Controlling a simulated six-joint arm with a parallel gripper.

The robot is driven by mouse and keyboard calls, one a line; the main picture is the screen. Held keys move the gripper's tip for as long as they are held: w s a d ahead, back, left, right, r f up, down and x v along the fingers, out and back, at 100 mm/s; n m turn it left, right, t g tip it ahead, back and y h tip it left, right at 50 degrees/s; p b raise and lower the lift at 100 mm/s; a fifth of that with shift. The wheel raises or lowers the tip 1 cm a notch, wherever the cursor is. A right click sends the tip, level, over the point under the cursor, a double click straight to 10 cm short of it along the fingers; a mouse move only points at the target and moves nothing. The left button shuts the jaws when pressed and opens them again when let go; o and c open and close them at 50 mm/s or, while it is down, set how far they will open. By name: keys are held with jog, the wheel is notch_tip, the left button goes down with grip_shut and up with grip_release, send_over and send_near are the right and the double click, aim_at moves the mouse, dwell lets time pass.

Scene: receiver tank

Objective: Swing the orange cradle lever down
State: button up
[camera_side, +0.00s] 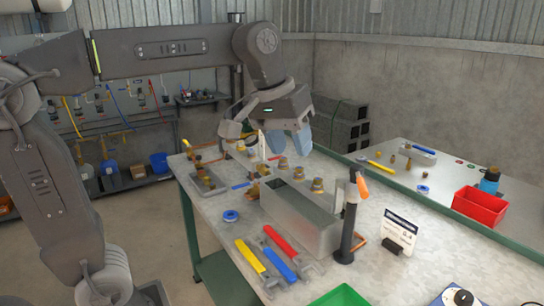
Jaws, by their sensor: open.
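An orange piece (361,186) sits at the top of an upright black post (348,230), and it looks tilted. It is the clearest orange lever-like part in view; I cannot tell for certain that it is the cradle lever. The post stands at the front right corner of a long grey metal block (303,222). My gripper (289,148) points down over the far part of the bench, behind the block and to the left of the post. Its pale blue fingers are open, and no held object shows between them. It is well apart from the orange piece.
Brass fittings (317,186) stand on and around the block. Yellow, blue and red handled tools (280,246) lie in front. A small sign (399,232) stands right of the post. A green tray (340,297) is at the front edge. A red bin (480,207) sits on the right bench.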

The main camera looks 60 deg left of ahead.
aim_at(360, 181)
jog(key=shift+m, duration=0.5)
jog(key=shift+s+a+f, duration=0.1)
jog(key=shift+s+f, duration=0.45)
jog(key=shift+s, duration=0.35)
jog(key=shift+s+a+f, duration=0.1)
jog(key=shift+s+f, duration=0.45)
jog(key=shift+s, duration=0.3)
jog(key=shift+w, duration=0.15)
jog(key=shift+c, duration=0.6)
jog(key=w+n+t, duration=0.1)
jog(key=w, duration=0.1)
jog(key=w+n+t, duration=0.1)
jog(key=w+n, duration=0.1)
jog(key=w, duration=0.1)
jog(key=w+n, duration=0.2)
jog(key=shift+w+d+r+t+y, duration=0.3)
jog(key=shift+w+r+t, duration=0.05)
jog(key=shift+r+t, duration=0.05)
grip_shut()
jog(key=w+d+f, duration=0.2)
jog(key=w+f, duration=0.6)
jog(key=f, duration=0.1)
jog(key=shift+w+d, duration=0.35)
jog(key=shift+w, duration=0.05)
jog(key=shift+d, duration=0.1)
